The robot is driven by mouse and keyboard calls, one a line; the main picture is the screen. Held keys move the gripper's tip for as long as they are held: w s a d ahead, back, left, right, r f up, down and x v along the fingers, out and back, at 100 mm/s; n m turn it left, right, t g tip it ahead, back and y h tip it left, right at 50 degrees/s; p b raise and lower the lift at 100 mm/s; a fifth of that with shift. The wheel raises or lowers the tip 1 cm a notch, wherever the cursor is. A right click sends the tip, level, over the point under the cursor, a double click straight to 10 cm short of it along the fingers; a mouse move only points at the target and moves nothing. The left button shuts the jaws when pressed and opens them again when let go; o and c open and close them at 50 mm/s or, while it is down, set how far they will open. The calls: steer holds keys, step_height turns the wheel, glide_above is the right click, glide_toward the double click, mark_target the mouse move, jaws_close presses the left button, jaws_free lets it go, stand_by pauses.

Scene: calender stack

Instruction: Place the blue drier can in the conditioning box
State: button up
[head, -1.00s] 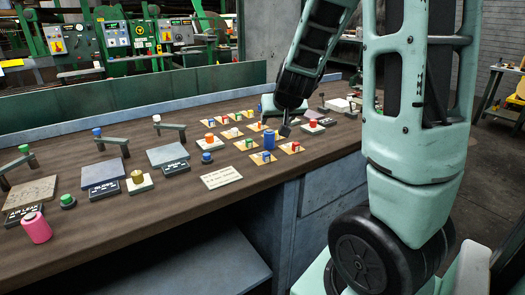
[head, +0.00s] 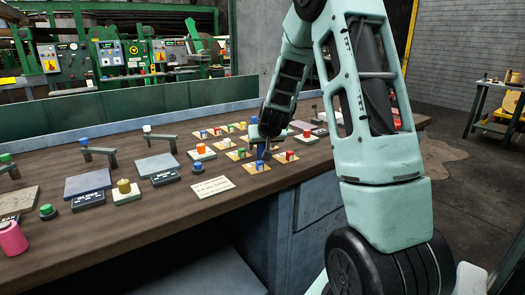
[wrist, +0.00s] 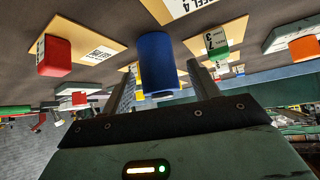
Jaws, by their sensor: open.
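The blue drier can (wrist: 157,62) is a blue cylinder in the middle of the wrist view, with tan cards around it. My gripper (wrist: 163,85) is open, with one finger on each side of the can in that view. I cannot tell whether the fingers touch it. In the head view my gripper (head: 263,152) is low over the tan cards and mostly hides the can. I cannot make out which thing is the conditioning box.
Tan cards with small coloured blocks (head: 285,157) surround my gripper closely. A red block (wrist: 54,56) and a green block (wrist: 217,42) flank the can.

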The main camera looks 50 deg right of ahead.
steer(key=shift+x, duration=1)
steer(key=c, duration=1.2)
